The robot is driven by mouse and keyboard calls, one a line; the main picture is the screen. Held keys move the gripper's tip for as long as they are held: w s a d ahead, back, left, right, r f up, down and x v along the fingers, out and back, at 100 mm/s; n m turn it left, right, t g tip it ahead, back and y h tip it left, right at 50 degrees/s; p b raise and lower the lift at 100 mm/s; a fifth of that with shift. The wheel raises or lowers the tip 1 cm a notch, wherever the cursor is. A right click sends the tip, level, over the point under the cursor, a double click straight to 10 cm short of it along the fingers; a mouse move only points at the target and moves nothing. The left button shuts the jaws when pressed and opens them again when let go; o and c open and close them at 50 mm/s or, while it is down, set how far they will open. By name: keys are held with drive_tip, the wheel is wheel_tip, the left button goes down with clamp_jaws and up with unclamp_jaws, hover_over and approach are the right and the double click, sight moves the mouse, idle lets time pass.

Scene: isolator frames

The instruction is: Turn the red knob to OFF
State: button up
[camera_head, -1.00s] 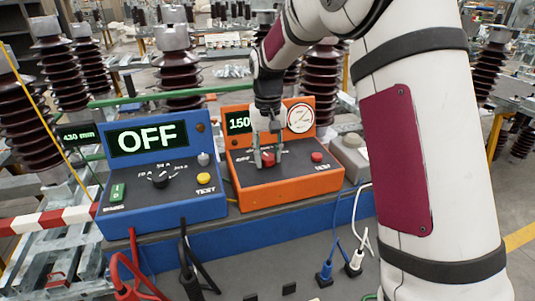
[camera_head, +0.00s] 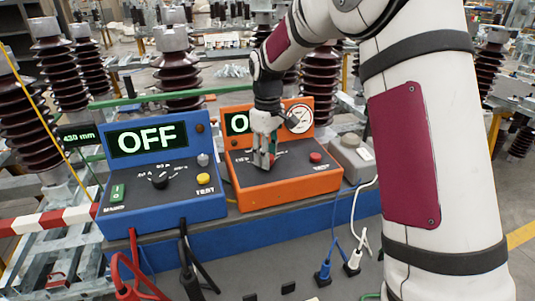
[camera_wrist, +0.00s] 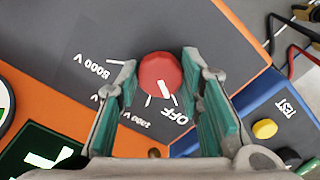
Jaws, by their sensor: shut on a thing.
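The red knob (camera_wrist: 158,72) sits on the orange tester's dark panel, between the teal-padded fingers of my gripper (camera_wrist: 163,90) in the wrist view. Its white pointer line is aimed toward the OFF label (camera_wrist: 176,117); 5000 V and other voltage marks lie to the left. In the head view my gripper (camera_head: 265,161) is down at the panel of the orange tester (camera_head: 291,195), shut on the knob, which it mostly hides. The tester's screen (camera_head: 237,124) shows an "O"; the rest is hidden behind my gripper.
A blue tester (camera_head: 160,209) stands close on the left, its screen reading OFF, with a yellow TEST button (camera_head: 204,179). A red button (camera_head: 316,157) is right of my gripper. A grey box (camera_head: 352,155) stands at the right. Cables lie in front.

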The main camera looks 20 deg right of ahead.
drive_tip(key=shift+n, duration=0.3)
drive_tip(key=o, duration=1.2)
drive_tip(key=shift+c, duration=0.2)
wheel_tip(320, 180, up, 12)
